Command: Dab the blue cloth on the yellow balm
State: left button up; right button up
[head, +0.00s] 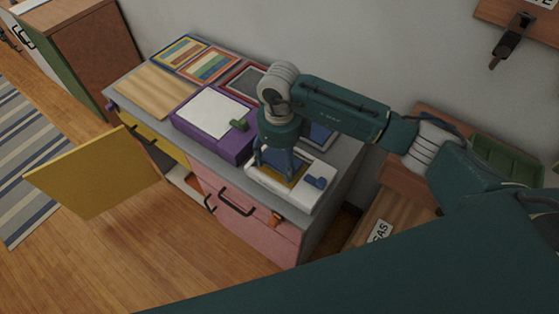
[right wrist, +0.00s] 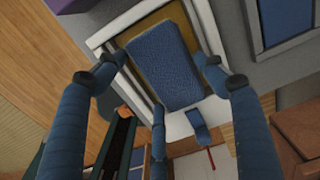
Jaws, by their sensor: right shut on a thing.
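My right gripper (head: 276,166) points down over the white box (head: 263,180) at the front right of the cabinet top. In the right wrist view its fingertips (right wrist: 165,68) are on both sides of the blue cloth (right wrist: 160,60), a flat, block-like blue piece. The gripper is shut on it. The yellow balm (right wrist: 128,42) shows as a yellow-brown surface inside the white frame, around and beneath the cloth. I cannot tell whether the cloth touches the balm. In the head view the gripper mostly hides the cloth. My left gripper is not in view.
A purple box (head: 205,135) with a white top and a green tab stands left of the white box. A wooden board (head: 155,92) and colour-striped panels (head: 208,65) lie farther back. A yellow door (head: 95,172) hangs open above the floor. Pink drawers (head: 245,205) are below.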

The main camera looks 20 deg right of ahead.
aim_at(279, 163)
jog(key=shift+r+p, duration=1.4)
jog(key=shift+r, duration=1.35)
jog(key=shift+r+n, duration=0.5)
jog(key=shift+n, duration=0.1)
jog(key=s+d+r+n, duration=0.2)
jog(key=s+r+n, duration=0.4)
jog(key=n, duration=0.7)
jog(key=s+d+r+n, duration=0.3)
jog(key=s+r+n, duration=0.4)
jog(key=n, duration=0.7)
jog(key=shift+r, duration=0.5)
